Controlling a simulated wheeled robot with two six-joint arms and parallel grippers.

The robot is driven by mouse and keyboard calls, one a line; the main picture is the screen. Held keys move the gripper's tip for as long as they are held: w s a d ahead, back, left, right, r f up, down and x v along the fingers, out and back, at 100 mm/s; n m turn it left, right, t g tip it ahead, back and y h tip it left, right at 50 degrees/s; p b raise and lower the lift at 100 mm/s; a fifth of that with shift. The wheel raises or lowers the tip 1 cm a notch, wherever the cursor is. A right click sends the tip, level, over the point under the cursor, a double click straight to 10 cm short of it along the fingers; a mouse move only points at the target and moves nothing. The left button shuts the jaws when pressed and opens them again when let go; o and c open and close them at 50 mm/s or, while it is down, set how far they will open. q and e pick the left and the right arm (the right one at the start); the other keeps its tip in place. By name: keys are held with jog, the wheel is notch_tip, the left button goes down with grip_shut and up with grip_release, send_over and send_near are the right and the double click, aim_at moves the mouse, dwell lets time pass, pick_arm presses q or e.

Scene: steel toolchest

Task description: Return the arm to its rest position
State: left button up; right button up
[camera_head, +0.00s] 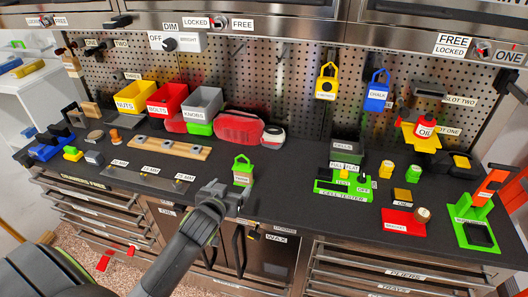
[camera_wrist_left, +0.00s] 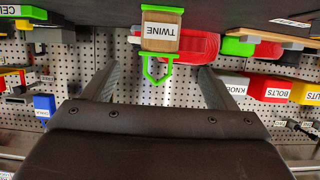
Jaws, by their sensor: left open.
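My left arm (camera_head: 182,250) reaches in from the lower left of the head view. Its gripper (camera_head: 228,191) is open and empty at the front edge of the dark worktop, just in front of the green twine holder (camera_head: 243,172). In the left wrist view, which looks upside down, the fingers stand wide apart. The twine holder (camera_wrist_left: 162,32) shows ahead between and beyond them, labelled TWINE, with nothing gripped. My right gripper is not in view.
The worktop (camera_head: 290,205) holds a wooden strip (camera_head: 160,146), a green cell tester (camera_head: 342,188) and a red mat (camera_head: 402,221). Bins and a red pouch (camera_head: 238,127) stand along the pegboard. Drawers and cabinet doors (camera_head: 265,250) lie below the front edge.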

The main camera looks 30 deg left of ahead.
pick_arm(q)
jog(key=shift+f, duration=0.1)
jog(key=s+d+f+m+g, duration=0.1)
jog(key=s+d+f+g, duration=0.15)
jog(key=s, duration=0.65)
jog(key=s+d+f+g+h, duration=0.1)
jog(key=s+f+g, duration=0.25)
jog(key=s, duration=0.55)
jog(key=s+d+f+m+g, duration=0.15)
jog(key=s+g, duration=0.25)
jog(key=s, duration=0.6)
notch_tip(320, 180, down, 28)
jog(key=a+g+b, duration=0.1)
jog(key=a+b, duration=0.1)
jog(key=b, duration=0.1)
jog(key=s+d+f+g+h+b, duration=0.1)
jog(key=s+d+f+b, duration=0.1)
jog(key=s+f, duration=1.2)
notch_tip(320, 180, down, 4)
jog(key=shift+s+r, duration=0.25)
jog(key=shift+s, duration=0.1)
